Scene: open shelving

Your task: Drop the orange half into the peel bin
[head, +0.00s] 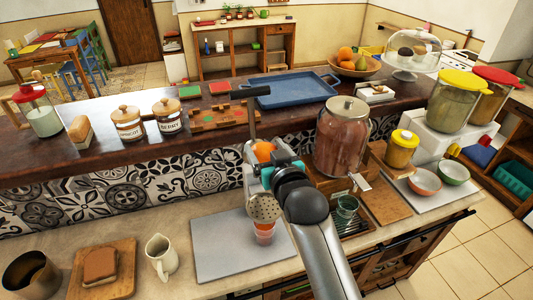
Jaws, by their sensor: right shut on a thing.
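My right gripper (273,170) reaches in from the bottom right over the front counter, at a juicer with a dark upright lever (251,112). The gripper is shut on the orange half (264,149), which shows as an orange patch just beyond the fingers; the arm partly covers it. Below the gripper, a perforated strainer part (264,209) sits over an orange-filled glass (264,233). A dark metal container (30,275) at the lower left may be the peel bin; its inside is dark and I cannot tell for sure. My left gripper is not in view.
A grey mat (225,245) lies under the glass. A white jug (161,257) and a wooden board with bread (101,268) stand to its left. A large drink dispenser (342,140) stands close on the right. The raised dark ledge runs behind.

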